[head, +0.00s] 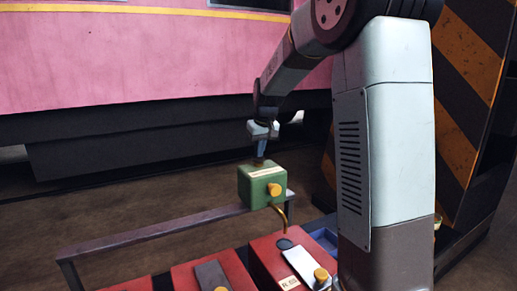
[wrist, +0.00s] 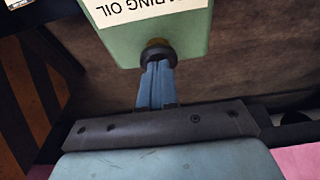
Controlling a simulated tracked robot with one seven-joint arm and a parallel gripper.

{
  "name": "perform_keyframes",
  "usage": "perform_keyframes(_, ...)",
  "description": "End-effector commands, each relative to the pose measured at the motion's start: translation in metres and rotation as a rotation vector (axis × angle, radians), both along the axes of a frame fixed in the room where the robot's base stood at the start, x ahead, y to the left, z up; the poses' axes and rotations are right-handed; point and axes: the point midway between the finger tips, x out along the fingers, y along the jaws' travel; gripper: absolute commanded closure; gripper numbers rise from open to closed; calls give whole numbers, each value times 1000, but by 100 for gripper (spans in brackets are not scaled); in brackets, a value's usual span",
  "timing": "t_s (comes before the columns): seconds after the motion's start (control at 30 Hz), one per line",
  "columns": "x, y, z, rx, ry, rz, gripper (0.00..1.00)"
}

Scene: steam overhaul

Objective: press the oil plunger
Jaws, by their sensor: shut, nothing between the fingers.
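The oil plunger is a small brown cap (wrist: 158,46) on the green oil box (head: 252,190). In the head view the cap is mostly hidden under my fingertips. The box also fills the top of the wrist view (wrist: 150,30), with a white label reading "...RING OIL". My gripper (head: 261,155) points down at the top of the box. In the wrist view its blue fingers (wrist: 157,72) are shut together with nothing between them. Their tips are at the cap and seem to touch it; how far the cap is pressed, I cannot tell.
A yellow knob (head: 274,189) is on the box's front, and a curved brass pipe (head: 283,215) runs below it. Red boxes (head: 210,275) stand in front. A grey rail (head: 150,231) runs left. A pink carriage (head: 140,60) stands behind, a striped post (head: 465,90) at right.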

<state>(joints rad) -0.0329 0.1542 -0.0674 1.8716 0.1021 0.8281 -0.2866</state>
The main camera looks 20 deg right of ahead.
Motion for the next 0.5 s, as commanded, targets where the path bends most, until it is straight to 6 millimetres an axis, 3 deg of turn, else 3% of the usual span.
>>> perform_keyframes(0.07, -3, 0, -9, 0, 20, 0, 100)
perform_keyframes(0.23, -3, 0, 1, 0, 17, 0, 100)
perform_keyframes(0.5, -6, 0, 53, 0, 0, 0, 100)
